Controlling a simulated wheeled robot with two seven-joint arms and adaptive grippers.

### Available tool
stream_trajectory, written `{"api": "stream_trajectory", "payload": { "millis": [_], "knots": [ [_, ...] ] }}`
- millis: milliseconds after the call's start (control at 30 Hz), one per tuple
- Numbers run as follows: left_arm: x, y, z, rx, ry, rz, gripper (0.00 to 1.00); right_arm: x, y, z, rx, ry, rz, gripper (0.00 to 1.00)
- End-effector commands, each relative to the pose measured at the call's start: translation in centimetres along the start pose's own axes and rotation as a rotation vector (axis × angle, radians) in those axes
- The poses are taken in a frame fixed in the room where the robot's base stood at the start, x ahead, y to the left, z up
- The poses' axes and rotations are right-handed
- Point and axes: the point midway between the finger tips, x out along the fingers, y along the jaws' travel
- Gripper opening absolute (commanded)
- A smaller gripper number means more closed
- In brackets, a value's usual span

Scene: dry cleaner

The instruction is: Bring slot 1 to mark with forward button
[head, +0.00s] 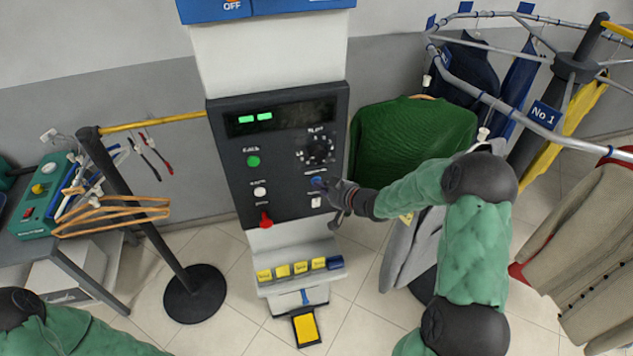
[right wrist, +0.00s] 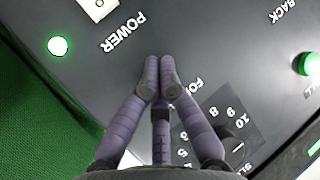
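The dark control panel (head: 232,165) stands upright at the middle of the head view. Its blue button (head: 318,183) lies under the slot dial (head: 318,151); in the right wrist view the lettering starting "FOR" is partly covered by my fingers, and the button is hidden. My right gripper (head: 333,187) is at this button; its fingers (right wrist: 160,76) are shut together, with nothing between them. Whether the tips touch the button cannot be told. The blue No 1 sign (head: 544,115) hangs on the conveyor rail at the right. My left gripper is out of view.
Garments, including a green sweater (head: 410,130), hang to the right. A black stand (head: 195,293) with a yellow bar is at the left.

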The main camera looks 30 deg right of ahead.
Motion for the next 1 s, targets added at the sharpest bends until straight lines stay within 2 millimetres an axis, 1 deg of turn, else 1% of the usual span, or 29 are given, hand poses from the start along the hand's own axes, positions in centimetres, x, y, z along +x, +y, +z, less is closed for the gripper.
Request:
{"api": "stream_trajectory", "payload": {
  "millis": [333,700,1000],
  "knots": [
    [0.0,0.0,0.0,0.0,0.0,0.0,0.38,-0.1,-0.1,0.0,0.0,0.001,0.0,0.0],
    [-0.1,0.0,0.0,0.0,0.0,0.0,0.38,-1.3,-0.7,0.7,0.0,0.0,0.0,0.0],
    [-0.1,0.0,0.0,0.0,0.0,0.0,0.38,-1.3,-0.7,0.7,0.0,0.0,0.0,0.0]
  ]
}}
